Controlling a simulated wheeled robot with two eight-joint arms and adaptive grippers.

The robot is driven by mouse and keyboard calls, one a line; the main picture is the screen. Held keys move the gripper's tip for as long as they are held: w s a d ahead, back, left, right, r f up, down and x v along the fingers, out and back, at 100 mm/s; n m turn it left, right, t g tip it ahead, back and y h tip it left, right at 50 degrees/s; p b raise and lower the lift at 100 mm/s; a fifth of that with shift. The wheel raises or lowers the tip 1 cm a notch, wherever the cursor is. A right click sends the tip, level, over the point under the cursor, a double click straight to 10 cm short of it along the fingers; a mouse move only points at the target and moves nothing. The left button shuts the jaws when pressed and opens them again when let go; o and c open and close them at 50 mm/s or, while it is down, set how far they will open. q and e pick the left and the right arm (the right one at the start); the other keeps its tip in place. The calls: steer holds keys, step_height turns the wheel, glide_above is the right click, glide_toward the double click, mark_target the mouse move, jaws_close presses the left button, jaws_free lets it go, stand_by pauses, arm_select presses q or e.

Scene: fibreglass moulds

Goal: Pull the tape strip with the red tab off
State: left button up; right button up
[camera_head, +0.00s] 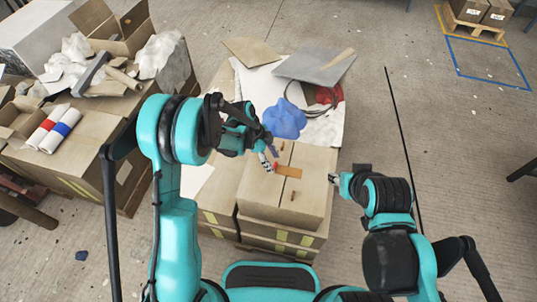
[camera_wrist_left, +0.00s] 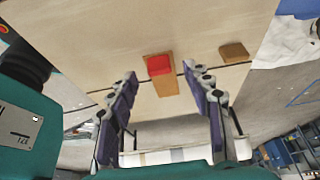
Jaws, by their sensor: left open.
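The red tab (camera_head: 275,167) sits at the left end of an orange-brown tape strip (camera_head: 289,172) across the top seam of a cardboard box (camera_head: 257,192). My left gripper (camera_head: 268,158) hovers beside the tab, pointing at the box top. In the left wrist view the red tab (camera_wrist_left: 158,65) and its strip (camera_wrist_left: 165,86) appear between my two spread purple fingers. The left gripper is open and empty. My right gripper (camera_head: 335,179) is at the box's right side, small and partly hidden by its arm, so its jaws cannot be read.
A smaller brown piece (camera_wrist_left: 234,53) lies along the seam. Behind the box are a blue crumpled cloth (camera_head: 284,119) and a grey sheet (camera_head: 314,66). A cluttered stack of boxes (camera_head: 75,165) stands at left. Open floor (camera_head: 460,150) lies at right.

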arm_select(q)
steer(key=shift+x, duration=0.9)
jaws_close()
steer(key=shift+r, duration=0.75)
step_height(320, 180, up, 10)
steer(key=p, duration=0.6)
stand_by(0.5)
steer(key=shift+f, duration=0.1)
